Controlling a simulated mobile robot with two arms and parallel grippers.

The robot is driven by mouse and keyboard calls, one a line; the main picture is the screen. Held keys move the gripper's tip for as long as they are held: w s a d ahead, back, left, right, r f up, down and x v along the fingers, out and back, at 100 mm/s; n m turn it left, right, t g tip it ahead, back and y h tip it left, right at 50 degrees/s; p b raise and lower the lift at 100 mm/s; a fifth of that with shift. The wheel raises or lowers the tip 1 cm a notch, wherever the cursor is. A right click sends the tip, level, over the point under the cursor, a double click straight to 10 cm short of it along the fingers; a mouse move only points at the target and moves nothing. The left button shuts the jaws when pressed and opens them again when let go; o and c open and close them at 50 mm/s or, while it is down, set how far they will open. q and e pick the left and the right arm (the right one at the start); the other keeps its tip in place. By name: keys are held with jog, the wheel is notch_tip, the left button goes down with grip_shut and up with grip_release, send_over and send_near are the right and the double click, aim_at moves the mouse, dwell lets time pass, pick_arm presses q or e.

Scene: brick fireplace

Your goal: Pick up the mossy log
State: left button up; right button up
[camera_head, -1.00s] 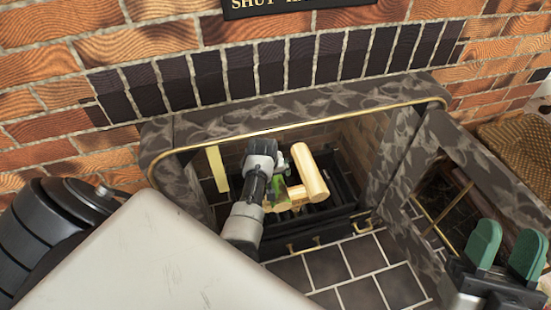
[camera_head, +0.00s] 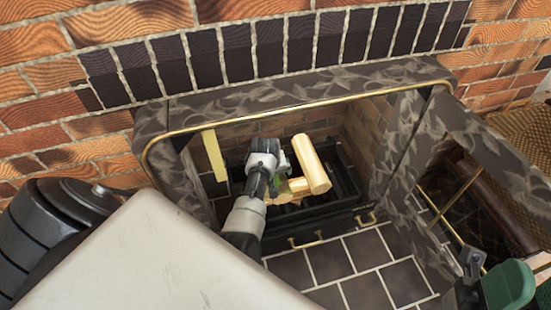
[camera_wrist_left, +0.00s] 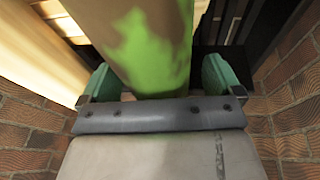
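A plain pale log (camera_head: 311,165) lies beside the mossy one above the black grate (camera_head: 340,185). A marble surround with a gold rim (camera_head: 280,109) frames the opening. Brick walls enclose the sides. The dark tiled hearth (camera_head: 350,254) is bare in front.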

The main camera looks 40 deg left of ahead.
pick_arm(q)
jog(key=shift+w, duration=0.5)
jog(key=c, duration=0.7)
jog(key=shift+a, duration=0.1)
jog(key=c, duration=0.5)
jog(key=shift+c, duration=0.2)
jog(key=shift+s+r, duration=0.15)
